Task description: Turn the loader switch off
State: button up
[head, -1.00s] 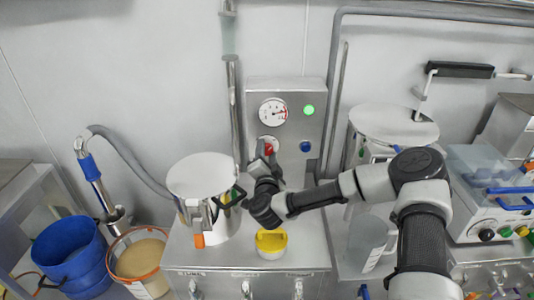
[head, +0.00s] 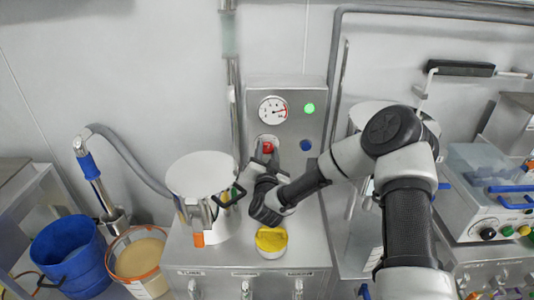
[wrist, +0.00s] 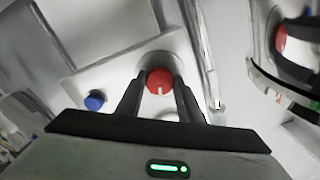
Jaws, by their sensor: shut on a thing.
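The loader switch is a red knob (head: 268,148) on the upright steel control panel (head: 318,92). In the wrist view the red knob (wrist: 160,82) sits between my two fingertips, with a white mark on its face pointing roughly down in that picture. My gripper (wrist: 160,92) is shut on the knob, one finger on each side. In the head view my gripper (head: 266,160) reaches up to the panel from below and partly hides the knob's lower side. A green lamp (head: 309,108) on the panel is lit.
A round gauge (head: 273,110) and a blue button (head: 306,145) are on the same panel. A lidded steel vessel (head: 203,178) stands left of my gripper. A yellow-topped tub (head: 271,240) stands below it on the steel cabinet. A blue bucket (head: 70,255) is far left.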

jog(key=n+b, duration=0.2)
jog(key=n, duration=0.2)
jog(key=shift+a, duration=0.1)
jog(key=n+b, duration=0.3)
jog(key=shift+f+n, duration=0.15)
jog(key=shift+n, duration=0.15)
jog(key=n+b, duration=0.4)
jog(key=n, duration=0.1)
jog(key=shift+n, duration=0.4)
jog(key=o, duration=1.1)
jog(key=shift+c, duration=0.2)
